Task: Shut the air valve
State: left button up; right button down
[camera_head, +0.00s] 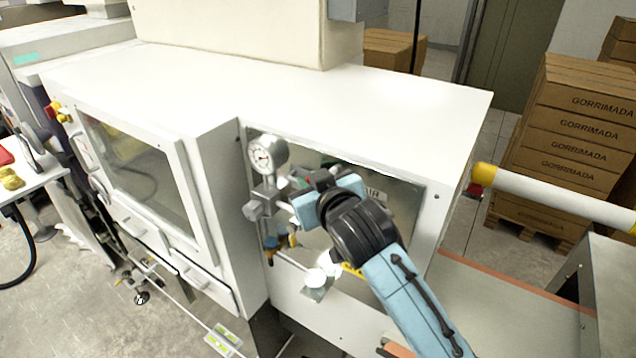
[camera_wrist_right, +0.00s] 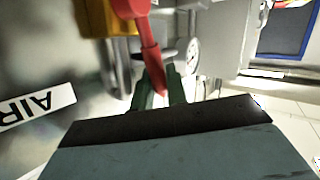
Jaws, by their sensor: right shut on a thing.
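The air valve's red lever (camera_wrist_right: 150,55) shows in the right wrist view, running down from a round red hub at the top. Its lower end lies between the green fingertips of my right gripper (camera_wrist_right: 162,92), which is shut on it. In the head view my right gripper (camera_head: 300,190) is at the fittings in the recessed panel, just right of the gauge (camera_head: 267,154); the lever is mostly hidden there. The AIR label (camera_wrist_right: 38,107) is on the panel beside the gripper in the wrist view. My left gripper is not in view.
The white machine cabinet (camera_head: 300,88) surrounds the recess, its top overhanging the panel. Metal pipe fittings (camera_head: 262,205) stand close left of the gripper. A white bar with a yellow end (camera_head: 540,195) and stacked cartons (camera_head: 575,130) are at the right.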

jog(key=shift+w+a+g, duration=0.1)
jog(key=shift+a+g, duration=0.1)
jog(key=shift+g, duration=0.1)
jog(key=c, duration=1.5)
grip_release()
jog(key=b+v, duration=0.1)
jog(key=v, duration=1.2)
jog(key=shift+s+b, duration=0.25)
jog(key=shift+b, duration=0.05)
